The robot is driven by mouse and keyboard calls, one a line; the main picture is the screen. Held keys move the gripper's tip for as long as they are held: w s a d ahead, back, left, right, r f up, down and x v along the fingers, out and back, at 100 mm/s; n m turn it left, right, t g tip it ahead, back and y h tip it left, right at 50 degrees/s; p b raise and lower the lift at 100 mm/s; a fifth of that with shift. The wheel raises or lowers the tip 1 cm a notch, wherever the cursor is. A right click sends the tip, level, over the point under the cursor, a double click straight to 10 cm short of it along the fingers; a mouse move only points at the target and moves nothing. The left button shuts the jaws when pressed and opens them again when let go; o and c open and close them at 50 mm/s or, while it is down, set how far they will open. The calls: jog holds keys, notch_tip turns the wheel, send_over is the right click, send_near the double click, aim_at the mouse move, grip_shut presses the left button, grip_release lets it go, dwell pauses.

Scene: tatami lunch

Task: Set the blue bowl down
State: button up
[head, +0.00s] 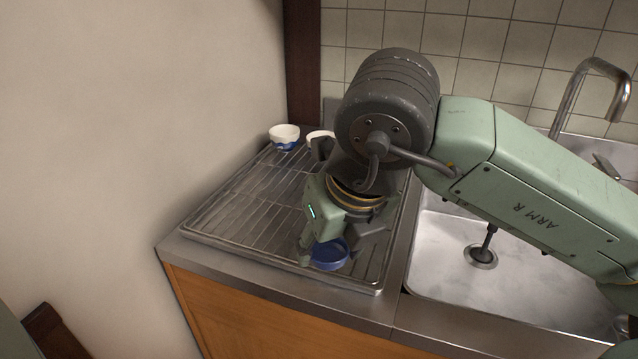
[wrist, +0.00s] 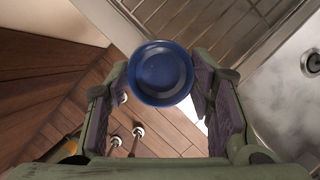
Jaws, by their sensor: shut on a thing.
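The blue bowl (head: 330,256) shows in the head view low in my gripper (head: 322,252), over the front part of the metal drying rack (head: 228,212). In the wrist view the round blue bowl (wrist: 160,74) sits between the two fingers of my gripper (wrist: 162,90), which is shut on it. Whether the bowl touches the rack cannot be told. My gripper and arm hide part of the bowl and the rack's right side in the head view.
A white and blue cup (head: 284,137) stands at the rack's back, with a second pale cup (head: 318,137) partly hidden beside it. The sink (head: 470,285) and tap (head: 590,90) are on the right. A wall (head: 130,120) borders the left. The rack's left and middle are clear.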

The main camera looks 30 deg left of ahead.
jog(key=p, duration=0.4)
send_near(287, 221)
jog(key=shift+w+a+f, duration=0.35)
jog(key=shift+a+f, duration=0.35)
jog(key=shift+f, duration=0.15)
jog(key=shift+w+a+p, duration=0.25)
jog(key=shift+a+p, duration=0.2)
notch_tip(287, 221, down, 3)
jog(key=shift+r+p, duration=0.1)
jog(key=shift+p, duration=0.45)
jog(key=shift+f, duration=0.5)
jog(key=shift+d+f+b, duration=0.1)
jog(key=shift+f+b, duration=0.1)
jog(key=shift+b, duration=0.1)
jog(key=o, duration=1.3)
jog(key=shift+r+p, duration=0.3)
jog(key=shift+r, duration=0.1)
jog(key=b+v, duration=0.2)
jog(key=v, duration=0.9)
jog(key=shift+s+d+r, duration=0.15)
jog(key=shift+r, duration=0.1)
